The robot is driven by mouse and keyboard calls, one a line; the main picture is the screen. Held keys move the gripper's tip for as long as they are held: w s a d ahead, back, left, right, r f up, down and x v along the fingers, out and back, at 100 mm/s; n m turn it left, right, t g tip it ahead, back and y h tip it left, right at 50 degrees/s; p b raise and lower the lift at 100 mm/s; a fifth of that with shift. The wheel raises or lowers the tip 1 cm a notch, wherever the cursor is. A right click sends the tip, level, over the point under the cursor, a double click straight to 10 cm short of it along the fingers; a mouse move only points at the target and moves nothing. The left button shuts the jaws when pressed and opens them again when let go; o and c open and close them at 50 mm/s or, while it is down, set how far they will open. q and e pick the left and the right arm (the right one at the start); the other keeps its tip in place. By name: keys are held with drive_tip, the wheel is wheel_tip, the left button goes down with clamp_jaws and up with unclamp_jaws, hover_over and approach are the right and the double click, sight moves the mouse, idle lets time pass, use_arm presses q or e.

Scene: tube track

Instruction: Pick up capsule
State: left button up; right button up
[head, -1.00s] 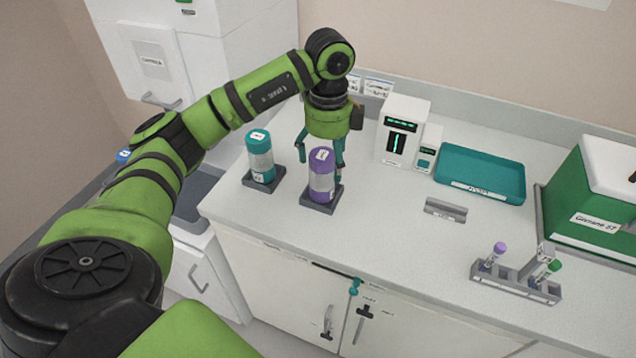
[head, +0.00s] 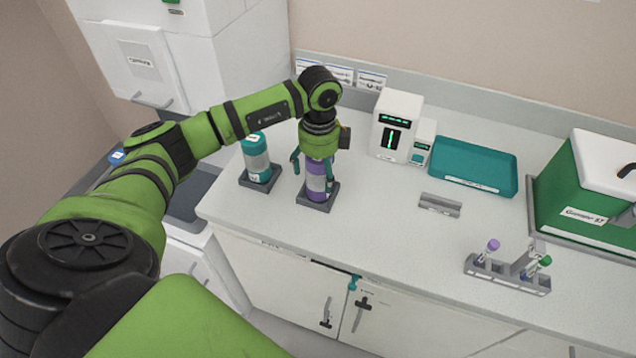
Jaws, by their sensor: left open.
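Two capsules stand upright on dark square bases on the counter. The purple capsule (head: 316,182) is right of the teal-capped capsule (head: 257,160). My left gripper (head: 313,170) points down over the purple capsule, with its teal fingers spread on either side of the capsule's upper part. The gripper hides the purple cap. Whether the fingers touch the capsule I cannot tell. The purple capsule still sits in its base (head: 318,202). My right gripper is not in view.
A white device (head: 398,126) with green displays and a teal tray (head: 473,166) stand behind to the right. A small grey holder (head: 440,205), a tube rack (head: 505,275) and a green box (head: 583,190) are further right. The counter's front middle is clear.

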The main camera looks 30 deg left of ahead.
use_arm(q)
drive_tip(key=shift+s+d+r, duration=0.1)
drive_tip(key=shift+d+r, duration=0.05)
drive_tip(key=c, duration=1.3)
drive_tip(key=shift+c, duration=0.9)
drive_tip(key=shift+r, duration=0.2)
drive_tip(key=shift+c, duration=0.7)
drive_tip(key=shift+r+b, duration=0.6)
drive_tip(key=shift+r, duration=0.05)
drive_tip(key=shift+d+r+b, duration=0.25)
drive_tip(key=shift+r+b, duration=0.3)
drive_tip(key=shift+r, duration=0.7)
drive_tip(key=s+d+r+b, duration=0.2)
drive_tip(key=s+d+r, duration=0.2)
drive_tip(key=d, duration=0.6)
drive_tip(key=shift+d+r, duration=0.15)
drive_tip(key=shift+r, duration=1.25)
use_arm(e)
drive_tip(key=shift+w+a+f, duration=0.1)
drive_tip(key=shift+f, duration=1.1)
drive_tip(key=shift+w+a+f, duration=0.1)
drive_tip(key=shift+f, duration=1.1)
